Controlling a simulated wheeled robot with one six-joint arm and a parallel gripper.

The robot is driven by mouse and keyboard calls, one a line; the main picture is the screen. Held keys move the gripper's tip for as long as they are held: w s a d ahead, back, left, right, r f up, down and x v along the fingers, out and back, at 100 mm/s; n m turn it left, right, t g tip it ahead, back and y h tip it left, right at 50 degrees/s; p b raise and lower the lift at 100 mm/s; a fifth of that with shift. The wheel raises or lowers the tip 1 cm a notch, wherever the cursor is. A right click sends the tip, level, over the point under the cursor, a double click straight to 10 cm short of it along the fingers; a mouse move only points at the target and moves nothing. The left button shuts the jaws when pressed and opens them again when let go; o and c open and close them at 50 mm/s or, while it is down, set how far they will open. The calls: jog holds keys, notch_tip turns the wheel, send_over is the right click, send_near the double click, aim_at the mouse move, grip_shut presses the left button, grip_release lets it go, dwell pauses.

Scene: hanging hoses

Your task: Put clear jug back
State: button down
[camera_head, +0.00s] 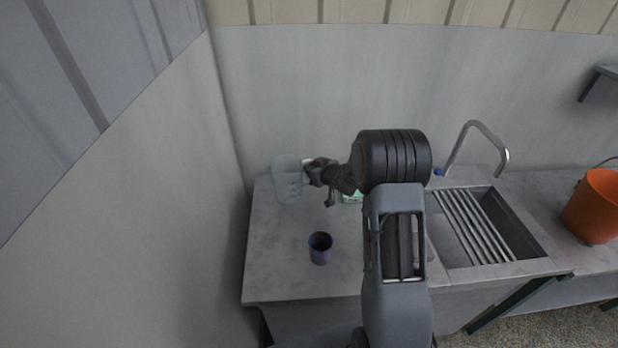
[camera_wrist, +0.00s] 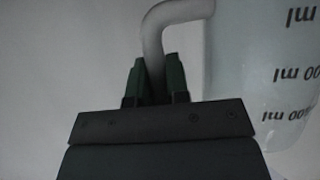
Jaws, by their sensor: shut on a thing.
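The clear jug (camera_head: 287,180) is at the back left of the counter in the head view, close to the wall corner. It is translucent with dark volume marks, and its body (camera_wrist: 265,70) fills the right of the wrist view. My gripper (camera_head: 312,172) reaches it from the right. In the wrist view my gripper's green fingers (camera_wrist: 160,80) are shut on the jug's pale curved handle (camera_wrist: 152,40). I cannot tell whether the jug's base touches the counter.
A green and white item (camera_head: 352,197) lies partly behind my arm. A sink with a rack (camera_head: 475,228), a tap (camera_head: 483,128) and an orange bucket (camera_head: 594,207) are to the right.

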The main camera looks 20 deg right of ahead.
jog(key=shift+w+a+f+p, duration=0.15)
jog(key=shift+f+p, duration=0.05)
jog(key=shift+f, duration=0.6)
jog(key=shift+w+a+f+p, duration=0.1)
jog(key=shift+a+f+p, duration=0.1)
jog(key=shift+f, duration=0.9)
jog(key=shift+f, duration=0.2)
jog(key=c, duration=1.1)
grip_release()
jog(key=shift+r, duration=0.15)
